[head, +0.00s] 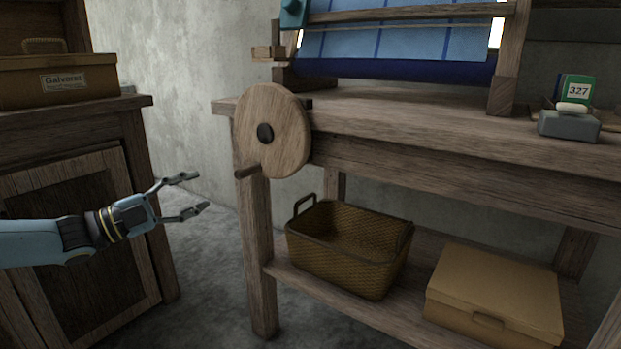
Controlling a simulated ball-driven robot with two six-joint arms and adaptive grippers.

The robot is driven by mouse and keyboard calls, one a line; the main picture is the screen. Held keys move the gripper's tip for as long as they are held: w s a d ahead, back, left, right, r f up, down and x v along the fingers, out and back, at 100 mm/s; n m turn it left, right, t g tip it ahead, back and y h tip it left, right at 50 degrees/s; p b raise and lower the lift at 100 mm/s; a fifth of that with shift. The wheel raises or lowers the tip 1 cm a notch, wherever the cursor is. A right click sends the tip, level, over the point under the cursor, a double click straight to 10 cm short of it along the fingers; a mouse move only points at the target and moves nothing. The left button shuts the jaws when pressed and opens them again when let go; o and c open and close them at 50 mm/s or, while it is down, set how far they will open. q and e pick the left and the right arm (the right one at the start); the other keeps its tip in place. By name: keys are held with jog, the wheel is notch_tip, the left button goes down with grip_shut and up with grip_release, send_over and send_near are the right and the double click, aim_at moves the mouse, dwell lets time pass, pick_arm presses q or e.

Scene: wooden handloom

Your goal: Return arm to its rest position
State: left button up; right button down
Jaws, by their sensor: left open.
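My left gripper (192,195) reaches in from the left on a blue-grey arm. Its two dark fingers are spread apart with nothing between them. It hangs in free air, in front of the wooden cabinet in the picture and to the left of the loom bench. A gap shows between its fingertips and the round wooden wheel (272,130) on the bench's left end. My right gripper is not in view.
The loom bench (420,125) carries blue cloth (400,40) and a grey block (568,125). Below are a woven basket (350,245) and a cardboard box (495,290). A cabinet (70,195) with a labelled box (60,80) stands left. Floor shows between cabinet and bench.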

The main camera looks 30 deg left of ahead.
pick_arm(q)
jog(key=s+d+f+n+g+y, duration=0.8)
jog(key=s+d+f+n+g, duration=0.5)
jog(key=s+d+f, duration=0.95)
jog(key=s+a+f+n+g+p, duration=0.1)
jog(key=s+f+p, duration=0.2)
jog(key=s+p, duration=0.3)
jog(key=s+a+f+n+g+y+p, duration=0.1)
jog(key=s+f+n+g+p, duration=0.1)
jog(key=s+p, duration=0.5)
jog(key=s+a+f+n+g+p, duration=0.1)
jog(key=s+f+p, duration=0.4)
jog(key=s, duration=0.8)
jog(key=shift+n+g+p, duration=0.3)
jog(key=shift+n+p, duration=0.2)
jog(key=shift+p, duration=0.3)
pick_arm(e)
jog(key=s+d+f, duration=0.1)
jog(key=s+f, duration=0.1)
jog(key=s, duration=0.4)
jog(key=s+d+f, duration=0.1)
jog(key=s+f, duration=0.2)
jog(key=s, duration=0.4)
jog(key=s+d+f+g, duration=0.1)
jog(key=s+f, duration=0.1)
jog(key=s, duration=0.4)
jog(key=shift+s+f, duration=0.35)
